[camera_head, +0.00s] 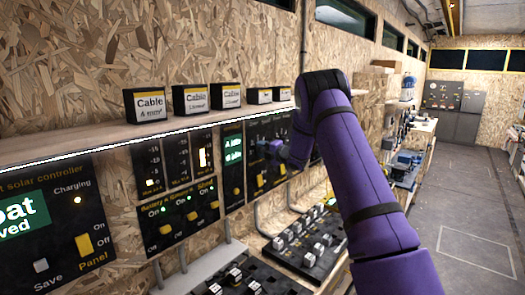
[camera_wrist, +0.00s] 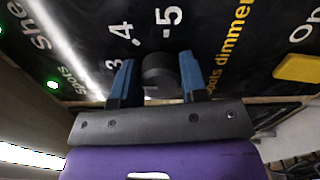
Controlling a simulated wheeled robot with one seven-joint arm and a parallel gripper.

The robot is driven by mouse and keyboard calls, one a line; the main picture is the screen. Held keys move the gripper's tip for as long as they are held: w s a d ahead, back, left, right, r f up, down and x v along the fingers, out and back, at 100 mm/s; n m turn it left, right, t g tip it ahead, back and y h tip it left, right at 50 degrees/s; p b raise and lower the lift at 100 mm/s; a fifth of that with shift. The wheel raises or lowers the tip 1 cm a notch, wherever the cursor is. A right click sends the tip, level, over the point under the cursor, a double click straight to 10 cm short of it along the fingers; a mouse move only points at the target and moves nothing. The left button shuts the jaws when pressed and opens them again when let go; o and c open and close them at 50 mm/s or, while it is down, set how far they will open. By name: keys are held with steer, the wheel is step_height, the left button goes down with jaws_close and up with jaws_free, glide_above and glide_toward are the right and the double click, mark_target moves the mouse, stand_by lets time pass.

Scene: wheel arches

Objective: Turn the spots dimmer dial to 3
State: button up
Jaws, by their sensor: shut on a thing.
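The spots dimmer dial (camera_wrist: 158,72) is a dark round knob on a black panel, in the middle of the wrist view. The numbers 3, 4 and 5 show around it, and the yellow words "spots dimmer" run to its right. My gripper (camera_wrist: 157,65) has its blue fingers on both sides of the knob, shut on it. Which number the dial points at cannot be told. In the head view my gripper (camera_head: 273,148) is at the panel under the shelf, and my purple arm hides part of that panel. The dial cannot be made out there.
A yellow switch (camera_wrist: 298,68) is on the panel right of the dial. A wooden shelf (camera_head: 120,136) with a lit front edge and several cable boxes (camera_head: 191,98) runs above the panels. Blocks with plugs (camera_head: 305,243) lie below. The floor (camera_head: 470,200) at the right is clear.

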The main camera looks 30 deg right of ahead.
steer(key=shift+f, duration=0.1)
stand_by(0.4)
steer(key=o, duration=0.9)
steer(key=shift+s, duration=0.1)
steer(key=v, duration=1)
steer(key=shift+s+d, duration=0.1)
steer(key=shift+s, duration=0.25)
